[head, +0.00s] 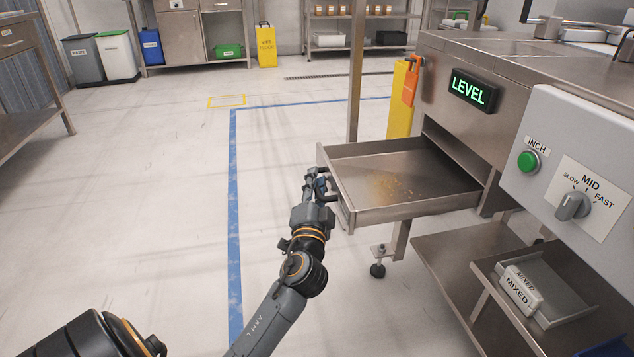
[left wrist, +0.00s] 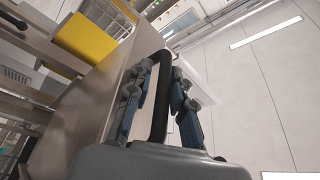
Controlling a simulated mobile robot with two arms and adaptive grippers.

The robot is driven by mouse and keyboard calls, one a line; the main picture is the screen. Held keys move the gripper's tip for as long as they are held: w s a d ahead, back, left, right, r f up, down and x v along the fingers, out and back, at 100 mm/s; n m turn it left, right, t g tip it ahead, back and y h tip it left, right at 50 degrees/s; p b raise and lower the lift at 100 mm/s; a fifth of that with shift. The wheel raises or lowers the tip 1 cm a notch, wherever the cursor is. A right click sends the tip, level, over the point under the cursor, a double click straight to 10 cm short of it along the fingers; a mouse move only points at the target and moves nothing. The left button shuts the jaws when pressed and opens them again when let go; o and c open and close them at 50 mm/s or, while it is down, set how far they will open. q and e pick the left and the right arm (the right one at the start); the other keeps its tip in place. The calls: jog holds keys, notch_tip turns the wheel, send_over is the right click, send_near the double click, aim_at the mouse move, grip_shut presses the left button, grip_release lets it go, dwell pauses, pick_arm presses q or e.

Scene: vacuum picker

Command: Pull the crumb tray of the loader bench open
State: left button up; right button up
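The crumb tray (head: 410,209) is a shallow steel drawer. It stands well out of the loader bench (head: 508,60), with yellowish crumbs on its floor. Its dark bar handle (left wrist: 160,95) is on the front wall. My left gripper (head: 319,186) is at that front wall. My right gripper is not in view.
A control box (head: 570,120) with a green INCH button and a speed knob is on the bench's right. A lower shelf (head: 440,262) holds a tray with a MIXED block. A steel post (head: 356,75) and yellow panel (head: 401,105) stand behind the tray. Floor to the left is clear.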

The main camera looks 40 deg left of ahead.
pick_arm(q)
jog(key=v, duration=1.2)
jog(key=shift+s, duration=0.1)
dwell(0.4)
